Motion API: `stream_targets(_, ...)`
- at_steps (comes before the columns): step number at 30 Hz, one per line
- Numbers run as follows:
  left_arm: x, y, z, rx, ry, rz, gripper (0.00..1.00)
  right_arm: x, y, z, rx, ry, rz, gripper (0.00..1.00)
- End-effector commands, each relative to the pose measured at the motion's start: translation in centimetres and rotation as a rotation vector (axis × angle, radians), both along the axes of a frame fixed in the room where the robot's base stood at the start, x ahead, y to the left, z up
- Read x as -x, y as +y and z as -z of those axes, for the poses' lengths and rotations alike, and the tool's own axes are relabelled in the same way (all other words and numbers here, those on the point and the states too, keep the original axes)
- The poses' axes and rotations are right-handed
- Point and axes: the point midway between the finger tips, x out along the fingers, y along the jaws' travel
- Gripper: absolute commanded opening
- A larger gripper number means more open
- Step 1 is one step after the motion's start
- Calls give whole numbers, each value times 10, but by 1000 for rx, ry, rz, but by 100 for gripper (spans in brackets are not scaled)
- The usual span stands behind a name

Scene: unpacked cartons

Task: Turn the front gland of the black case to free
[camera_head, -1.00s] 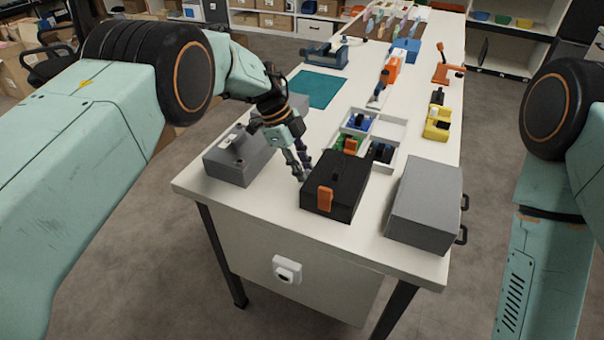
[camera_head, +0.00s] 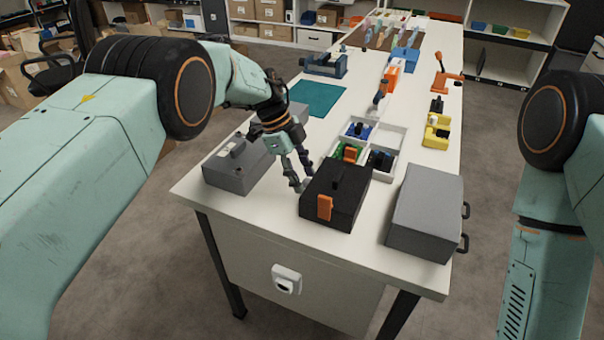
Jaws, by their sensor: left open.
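The black case (camera_head: 347,208) sits near the front edge of the white table. An orange latch-like part (camera_head: 324,208) is on its front face, and a dark raised piece (camera_head: 338,177) stands on its lid. I cannot tell a separate front gland at this size. My left gripper (camera_head: 303,180) points down just left of the black case, with its two fingers apart and nothing between them. I cannot tell whether a finger touches the case. My right gripper is out of view; only part of my right arm shows at the right.
A grey box (camera_head: 236,175) stands left of the black case and a larger grey box (camera_head: 424,215) with handles stands right of it. A white divided tray (camera_head: 396,133) with coloured parts lies behind. A teal mat (camera_head: 318,97) lies further back.

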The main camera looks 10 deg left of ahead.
Motion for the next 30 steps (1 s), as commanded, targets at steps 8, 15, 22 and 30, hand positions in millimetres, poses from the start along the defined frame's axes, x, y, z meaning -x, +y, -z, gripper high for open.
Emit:
stream_targets(8, 0, 2, -3, 0, 0, 0, 46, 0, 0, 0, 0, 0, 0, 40)
stream_targets(15, -4, 16, -40, 0, -4, -2, 46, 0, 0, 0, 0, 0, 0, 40)
stream_targets(22, -8, 33, -81, 0, -2, -1, 46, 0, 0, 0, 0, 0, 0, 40)
stream_targets(30, -9, 44, -108, 0, 0, 0, 46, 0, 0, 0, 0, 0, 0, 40)
